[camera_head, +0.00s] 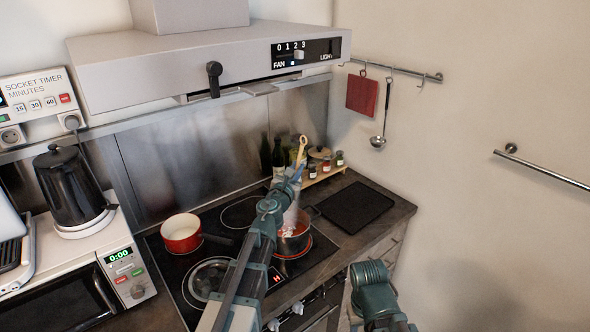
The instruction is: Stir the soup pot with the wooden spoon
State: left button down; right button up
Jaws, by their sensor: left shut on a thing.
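The soup pot (306,236) stands on the glowing right front cooking zone, with reddish soup in it and pale steam above. My left arm reaches across in front of it and hides its left side. My left gripper (296,174) is above the pot, shut on the wooden spoon (301,146). The upper end of the spoon sticks up above the gripper. Its lower part is hard to make out in the steam and behind the arm, so I cannot tell whether it touches the soup. Part of my right arm shows at the bottom; its gripper is not visible.
A red pan (181,234) sits on the hob's left, near a glass lid (208,280). Bottles and spice jars (326,164) stand behind the pot. A dark board (354,207) lies at right. The range hood (200,65) overhangs. A kettle (70,185) stands on the microwave.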

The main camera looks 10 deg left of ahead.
pick_arm(q)
notch_tip(320, 180, down, 13)
jog(key=b, duration=1.3)
jog(key=shift+a+f, duration=0.15)
jog(key=shift+a, duration=0.1)
jog(key=shift+w+d, duration=0.1)
jog(key=shift+w, duration=0.1)
